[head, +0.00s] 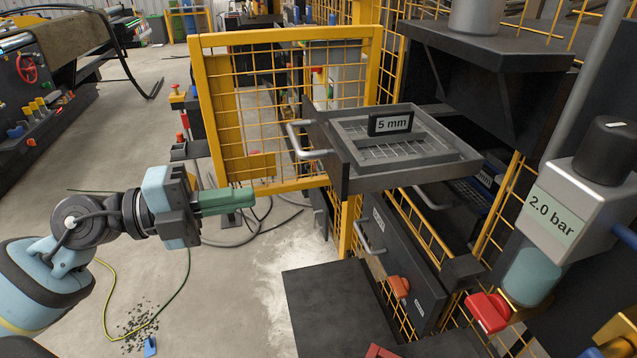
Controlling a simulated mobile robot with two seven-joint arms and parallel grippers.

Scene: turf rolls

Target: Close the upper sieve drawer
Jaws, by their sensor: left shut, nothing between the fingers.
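The upper sieve drawer (338,165) stands pulled out of the dark machine at centre right, its wire mesh tray showing from above. A black "5 mm" sign (390,123) shows over the tray. The drawer's pale bar handle (303,140) sits on the dark front panel, facing left. My left gripper (250,197) is shut and empty. In the picture its green fingers point right, left of and lower than the handle, with a gap between them and the drawer. My right gripper is not in view.
An open yellow mesh gate (208,110) stands behind my left gripper. Below the drawer is a lower dark panel (395,255) with a handle. A "2.0 bar" unit (566,205) with a red valve handle (489,312) stands at the right. A cable (106,290) lies on the floor.

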